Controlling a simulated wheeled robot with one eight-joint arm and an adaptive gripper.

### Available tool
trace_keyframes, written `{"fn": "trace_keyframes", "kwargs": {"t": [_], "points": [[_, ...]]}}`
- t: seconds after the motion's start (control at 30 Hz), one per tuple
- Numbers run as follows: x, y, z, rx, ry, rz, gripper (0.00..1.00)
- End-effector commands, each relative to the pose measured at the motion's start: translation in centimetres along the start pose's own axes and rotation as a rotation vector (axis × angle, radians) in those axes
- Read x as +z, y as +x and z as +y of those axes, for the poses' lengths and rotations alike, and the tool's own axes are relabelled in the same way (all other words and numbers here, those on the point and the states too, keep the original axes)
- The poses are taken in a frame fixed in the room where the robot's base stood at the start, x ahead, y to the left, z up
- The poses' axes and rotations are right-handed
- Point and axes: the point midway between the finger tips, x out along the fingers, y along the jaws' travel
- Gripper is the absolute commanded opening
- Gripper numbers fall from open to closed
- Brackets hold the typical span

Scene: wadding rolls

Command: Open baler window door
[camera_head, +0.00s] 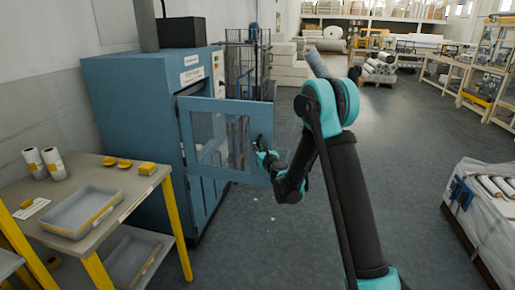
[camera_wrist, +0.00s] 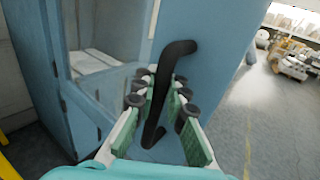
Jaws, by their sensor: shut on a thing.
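The blue baler (camera_head: 135,110) stands against the left wall in the head view. Its blue window door (camera_head: 215,105) is swung partly out from the front, with a gap showing the inside. The door's black handle (camera_wrist: 172,85) runs upright across the door face in the wrist view. My gripper (camera_wrist: 165,100) has its green-padded fingers on both sides of the handle, shut on it. In the head view my gripper (camera_head: 262,152) is at the door's free edge, and the arm partly hides the grip.
A work table (camera_head: 110,185) with a grey tray (camera_head: 85,212), white rolls (camera_head: 53,163) and yellow pieces stands left of the baler. A wrapped pallet of rolls (camera_head: 485,205) is at the right. The floor (camera_head: 415,130) between is mostly clear.

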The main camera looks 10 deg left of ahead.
Motion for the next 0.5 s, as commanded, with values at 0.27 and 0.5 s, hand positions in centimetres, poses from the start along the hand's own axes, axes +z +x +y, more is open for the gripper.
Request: {"fn": "trace_keyframes", "kwargs": {"t": [0.27, 0.5], "points": [[-0.05, -0.29, -0.93, -0.019, -0.001, 0.0, 0.0], [-0.04, -0.22, -0.73, -0.015, -0.001, 0.0, 0.34]]}}
